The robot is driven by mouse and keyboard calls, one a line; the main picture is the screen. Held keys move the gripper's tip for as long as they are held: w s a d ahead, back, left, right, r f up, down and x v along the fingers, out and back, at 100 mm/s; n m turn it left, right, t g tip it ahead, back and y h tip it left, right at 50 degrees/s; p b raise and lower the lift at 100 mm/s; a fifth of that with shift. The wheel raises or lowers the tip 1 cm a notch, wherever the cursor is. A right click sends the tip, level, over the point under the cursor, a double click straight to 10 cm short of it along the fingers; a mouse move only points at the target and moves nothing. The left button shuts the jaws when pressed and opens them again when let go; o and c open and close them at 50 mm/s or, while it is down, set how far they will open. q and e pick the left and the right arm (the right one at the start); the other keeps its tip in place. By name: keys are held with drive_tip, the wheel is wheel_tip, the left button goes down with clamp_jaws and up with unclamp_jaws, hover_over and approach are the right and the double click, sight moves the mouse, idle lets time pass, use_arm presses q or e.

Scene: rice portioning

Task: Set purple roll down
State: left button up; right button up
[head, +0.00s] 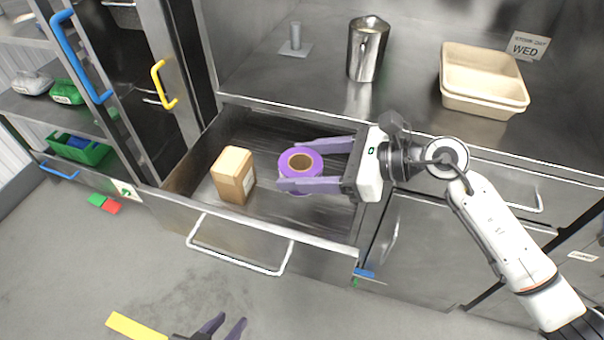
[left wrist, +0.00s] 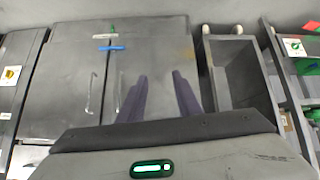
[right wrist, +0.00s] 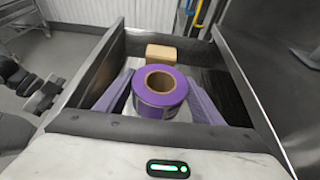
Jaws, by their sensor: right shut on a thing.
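The purple roll (head: 286,165) with a brown cardboard core is inside the open drawer (head: 280,244), its core opening facing up. My right gripper (head: 300,168) reaches in from the right with one finger on each side of the roll and is shut on it. The right wrist view shows the roll (right wrist: 160,104) upright between the fingers. Whether its underside touches the drawer floor is hidden. My left gripper (head: 225,328) is at the bottom edge of the head view, low in front of the drawer. Its fingers (left wrist: 160,98) are apart with nothing between them.
A brown box (head: 233,175) stands in the drawer left of the roll. Shelves with a green bin (head: 78,147) are at the left.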

wheel_tip(320, 180, down, 3)
drive_tip(key=shift+f, duration=0.1)
use_arm(q)
drive_tip(key=shift+w, duration=0.1)
